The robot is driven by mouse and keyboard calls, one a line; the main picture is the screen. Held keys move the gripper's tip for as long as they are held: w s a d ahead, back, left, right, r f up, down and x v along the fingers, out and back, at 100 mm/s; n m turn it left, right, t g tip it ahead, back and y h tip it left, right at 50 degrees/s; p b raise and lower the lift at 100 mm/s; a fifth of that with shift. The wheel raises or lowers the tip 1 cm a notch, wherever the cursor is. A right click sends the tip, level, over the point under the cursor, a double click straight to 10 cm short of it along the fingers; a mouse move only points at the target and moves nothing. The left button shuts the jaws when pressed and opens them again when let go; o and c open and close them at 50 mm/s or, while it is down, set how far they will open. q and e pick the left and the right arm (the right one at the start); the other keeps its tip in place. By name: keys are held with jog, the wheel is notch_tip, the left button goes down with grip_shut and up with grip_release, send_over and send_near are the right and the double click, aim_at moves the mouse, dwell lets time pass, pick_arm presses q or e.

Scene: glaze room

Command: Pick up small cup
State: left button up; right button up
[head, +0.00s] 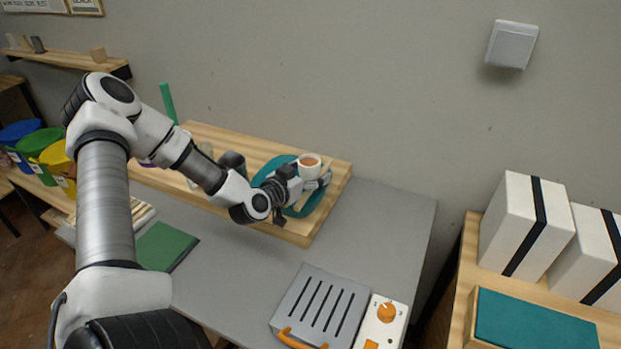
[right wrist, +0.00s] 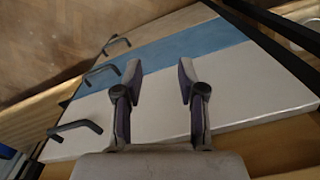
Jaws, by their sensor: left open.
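A small cup (head: 309,161), white outside with a brown inside, stands on a teal round tray or plate (head: 262,178) on the wooden shelf. My left gripper (head: 318,183) is open right beside the cup, at its near side. Whether its fingers touch the cup cannot be told. The wrist and gripper hide part of the teal tray. My right gripper (right wrist: 188,75) is open and empty in the right wrist view, above a striped white, blue and tan panel (right wrist: 170,65) with dark handles.
The wooden shelf (head: 335,178) sits above a grey table (head: 385,215). A slotted grey box (head: 320,305) with an orange handle and a white control unit (head: 381,322) stand at the front. A green book (head: 165,246) lies left. White boxes (head: 525,225) stand at right. The table's right part is clear.

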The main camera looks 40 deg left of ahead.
pick_arm(q)
jog(key=shift+a, duration=0.1)
jog(key=c, duration=1.4)
jog(key=shift+r, duration=0.2)
jog(key=shift+s+r+p, duration=0.2)
jog(key=shift+r+p, duration=0.2)
jog(key=shift+p, duration=0.05)
jog(key=shift+r+p, duration=1.65)
jog(key=shift+r, duration=1.45)
jog(key=s+d+p, duration=0.3)
jog(key=s+p, duration=0.2)
jog(key=s, duration=0.4)
jog(key=s+d+p, duration=0.3)
jog(key=s+p, duration=0.3)
jog(key=s, duration=0.3)
jog(key=shift+s+f+p, duration=0.15)
jog(key=shift+s+p, duration=0.15)
jog(key=shift+s, duration=0.05)
